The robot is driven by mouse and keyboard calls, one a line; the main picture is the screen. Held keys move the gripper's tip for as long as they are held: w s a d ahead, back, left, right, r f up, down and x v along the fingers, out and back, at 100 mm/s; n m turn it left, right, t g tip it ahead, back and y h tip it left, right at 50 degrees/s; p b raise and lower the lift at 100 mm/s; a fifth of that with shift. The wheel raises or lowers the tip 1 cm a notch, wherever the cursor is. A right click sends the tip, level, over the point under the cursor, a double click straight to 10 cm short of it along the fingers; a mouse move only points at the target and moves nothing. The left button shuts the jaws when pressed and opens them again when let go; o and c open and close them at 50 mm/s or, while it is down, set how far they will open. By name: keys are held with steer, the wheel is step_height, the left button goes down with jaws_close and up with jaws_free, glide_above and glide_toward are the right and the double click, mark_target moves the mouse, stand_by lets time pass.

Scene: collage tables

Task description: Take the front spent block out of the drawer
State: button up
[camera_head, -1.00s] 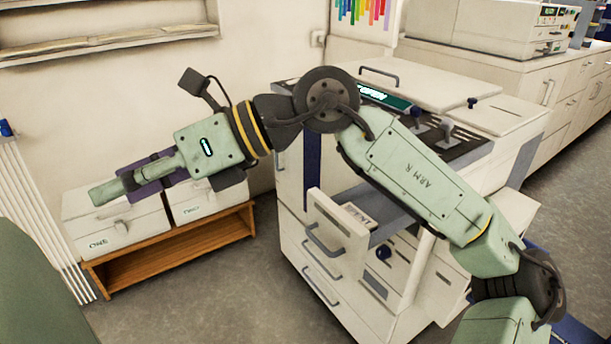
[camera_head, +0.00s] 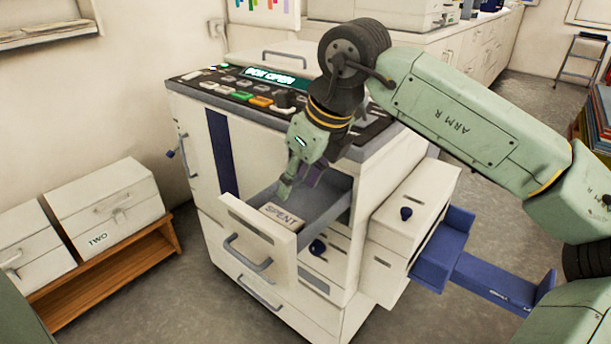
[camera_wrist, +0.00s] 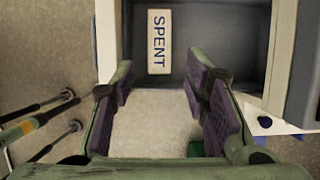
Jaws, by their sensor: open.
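The drawer (camera_head: 259,233) is pulled out of the white machine. A pale block marked SPENT (camera_head: 284,217) lies in it, close to the front panel. In the wrist view the same block (camera_wrist: 159,42) lies lengthwise on the dark drawer floor (camera_wrist: 222,45), beyond the fingertips and roughly in line with the gap between them. My gripper (camera_head: 299,184) points down over the drawer, behind the block in the head view. Its purple-padded fingers (camera_wrist: 160,80) are apart with nothing between them. No second block shows; the arm hides part of the drawer's back.
The white machine (camera_head: 195,135) has a lit panel reading BOX OPEN (camera_head: 271,76). A blue tray (camera_head: 480,275) sticks out at its right. White boxes (camera_head: 105,203) stand on a low wooden bench (camera_head: 110,268) at the left. The floor in front of the bench is clear.

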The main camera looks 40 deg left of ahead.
mark_target(281, 215)
stand_by(0.3)
steer(key=p+x, duration=0.1)
steer(key=x, duration=0.9)
steer(key=shift+a+f, duration=0.25)
steer(key=shift+f, duration=0.1)
steer(key=shift+c, duration=0.3)
steer(key=c, duration=0.8)
